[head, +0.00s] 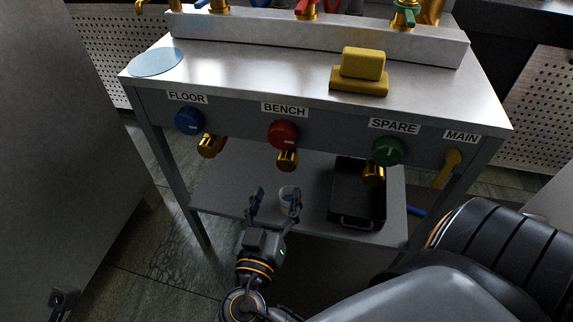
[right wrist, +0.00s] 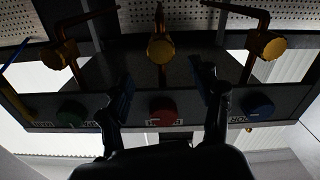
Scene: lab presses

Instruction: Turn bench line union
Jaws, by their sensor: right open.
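The bench line union is the brass fitting (head: 287,160) under the red BENCH knob (head: 283,134) on the front panel. In the right wrist view, which looks upside down, the brass fitting (right wrist: 160,50) shows beyond the red knob (right wrist: 162,108). My right gripper (head: 276,200) is open and empty, below and in front of the fitting, apart from it. Its two fingers (right wrist: 166,100) frame the red knob in the wrist view. A small dark part (head: 62,299) at the lower left of the head view may belong to my left gripper; its jaws do not show clearly.
Brass fittings also hang below the blue FLOOR knob (head: 189,121) and green SPARE knob (head: 387,151). A yellow MAIN handle (head: 447,168) is at the right. A yellow block (head: 361,72) sits on top.

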